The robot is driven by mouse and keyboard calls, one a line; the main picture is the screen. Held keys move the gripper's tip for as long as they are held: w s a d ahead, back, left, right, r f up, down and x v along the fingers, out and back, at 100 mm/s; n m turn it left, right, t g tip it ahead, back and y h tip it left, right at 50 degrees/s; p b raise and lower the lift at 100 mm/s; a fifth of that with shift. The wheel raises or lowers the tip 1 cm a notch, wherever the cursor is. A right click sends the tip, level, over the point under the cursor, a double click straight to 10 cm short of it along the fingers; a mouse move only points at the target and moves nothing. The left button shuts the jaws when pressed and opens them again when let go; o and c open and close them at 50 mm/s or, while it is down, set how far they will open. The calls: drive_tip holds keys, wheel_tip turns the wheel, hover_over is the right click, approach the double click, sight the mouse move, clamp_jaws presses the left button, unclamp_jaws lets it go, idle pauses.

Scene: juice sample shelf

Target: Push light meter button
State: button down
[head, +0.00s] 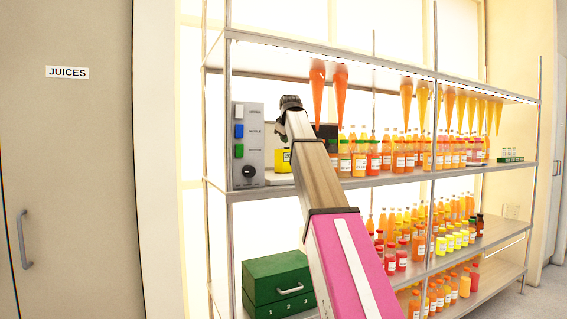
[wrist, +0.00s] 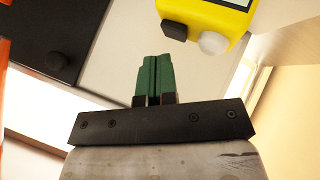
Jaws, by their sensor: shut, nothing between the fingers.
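The light meter (head: 283,161) is a yellow device on the upper shelf board, just right of the grey control panel and partly behind my arm. In the wrist view the yellow meter (wrist: 222,14) shows at the top, with a dark block (wrist: 174,30), possibly its button, and a white dome (wrist: 213,43). My gripper (wrist: 154,62) has green fingers pressed together and empty. Their tips appear just below and left of the dark block; whether they touch I cannot tell. In the head view my gripper (head: 291,103) is dark and its fingertips are hidden.
A grey panel (head: 255,165) with white, blue and green switches and a black knob stands left of the meter. Juice bottles (head: 373,157) crowd the shelf to the right, below hanging orange cones (head: 318,90). A green drawer box (head: 276,268) is below.

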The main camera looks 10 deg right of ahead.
drive_tip(key=shift+f, duration=0.1)
drive_tip(key=shift+f, duration=0.35)
drive_tip(key=shift+f, duration=0.25)
idle(0.6)
drive_tip(key=shift+r, duration=0.75)
drive_tip(key=shift+r, duration=3)
